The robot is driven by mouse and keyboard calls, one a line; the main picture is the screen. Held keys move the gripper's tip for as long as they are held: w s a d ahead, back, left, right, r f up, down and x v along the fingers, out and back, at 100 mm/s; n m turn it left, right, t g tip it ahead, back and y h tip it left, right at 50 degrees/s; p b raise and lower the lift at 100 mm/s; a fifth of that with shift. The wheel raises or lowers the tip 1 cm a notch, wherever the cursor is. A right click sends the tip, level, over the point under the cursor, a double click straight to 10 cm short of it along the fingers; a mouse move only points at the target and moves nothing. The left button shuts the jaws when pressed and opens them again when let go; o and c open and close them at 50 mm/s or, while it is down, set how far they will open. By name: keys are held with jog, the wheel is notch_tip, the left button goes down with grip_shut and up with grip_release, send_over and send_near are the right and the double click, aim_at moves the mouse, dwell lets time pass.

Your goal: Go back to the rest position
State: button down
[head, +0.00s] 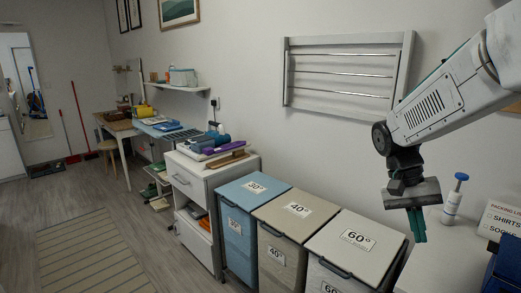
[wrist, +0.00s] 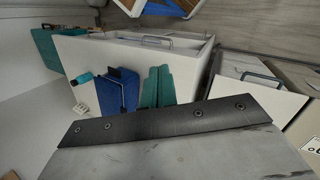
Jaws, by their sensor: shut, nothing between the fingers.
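My gripper (head: 417,226) hangs at the end of my arm at the right of the head view, its teal fingers pointing down. It is shut and empty, in the air to the right of and above the 60° bin (head: 371,239). In the wrist view my gripper (wrist: 158,86) shows as two teal fingers side by side with no object between them. A white bottle with a blue top (head: 453,203) stands on the white counter (head: 432,262), right of the fingers.
The 40° bin (head: 299,209) and 30° bin (head: 254,188) stand in a row left of the 60° bin. A white cabinet (head: 196,189) with items on top is farther left. A drying rack (head: 346,72) hangs on the wall behind my arm. The floor at left is open, with a striped rug (head: 88,257).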

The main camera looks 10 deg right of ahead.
jog(key=s+a+r+n+t+y, duration=0.1)
jog(key=s+a+n+t, duration=0.2)
jog(key=s+a, duration=0.3)
jog(key=s+a+r+n+t+y, duration=0.1)
jog(key=s+a+r+n+t, duration=0.1)
jog(key=s+a+n, duration=0.3)
jog(key=s+a+t, duration=0.1)
jog(key=a, duration=0.3)
jog(key=shift+s+r, duration=0.25)
jog(key=shift+s, duration=0.05)
